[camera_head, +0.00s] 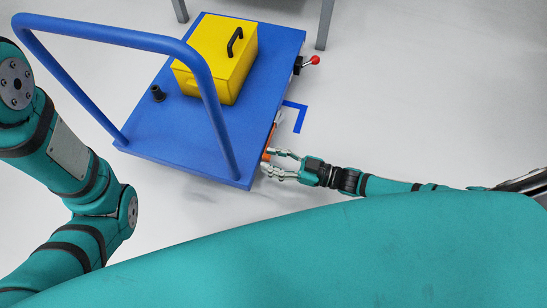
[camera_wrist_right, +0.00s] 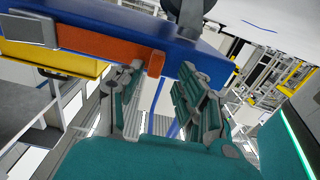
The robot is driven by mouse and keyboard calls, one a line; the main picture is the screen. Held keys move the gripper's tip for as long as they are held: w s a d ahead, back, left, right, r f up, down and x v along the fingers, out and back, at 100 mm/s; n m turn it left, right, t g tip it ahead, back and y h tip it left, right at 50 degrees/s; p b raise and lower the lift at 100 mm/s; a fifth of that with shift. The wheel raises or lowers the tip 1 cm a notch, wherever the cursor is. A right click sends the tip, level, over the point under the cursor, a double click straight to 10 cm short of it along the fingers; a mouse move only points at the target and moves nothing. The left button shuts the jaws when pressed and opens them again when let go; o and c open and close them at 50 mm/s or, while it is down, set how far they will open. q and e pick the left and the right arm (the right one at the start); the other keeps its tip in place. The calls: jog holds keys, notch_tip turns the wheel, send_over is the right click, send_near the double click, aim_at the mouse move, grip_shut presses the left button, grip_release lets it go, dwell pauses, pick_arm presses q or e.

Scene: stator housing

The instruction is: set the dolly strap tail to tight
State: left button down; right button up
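The blue dolly (camera_head: 150,135) stands on the pale floor with its push handle toward me. An orange strap tail (camera_head: 267,146) shows at the dolly's right edge. In the right wrist view the orange strap (camera_wrist_right: 105,47) runs along the blue deck's side, and its end block sits near the fingertips. My right gripper (camera_head: 268,162) is open at the dolly's near right edge. In the right wrist view its two fingers (camera_wrist_right: 163,85) are spread, with the strap's end close to the left finger; I cannot tell whether they touch. My left gripper is not in view; only the left arm shows.
A yellow box (camera_head: 208,65) with a black handle sits on the deck. A black peg (camera_head: 158,93) stands left of it. A red-knobbed lever (camera_head: 314,60) sticks out at the far right edge. A blue corner mark (camera_head: 300,112) lies on the floor. The floor to the right is clear.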

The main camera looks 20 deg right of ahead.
jog(key=v, duration=1.2)
dwell(0.5)
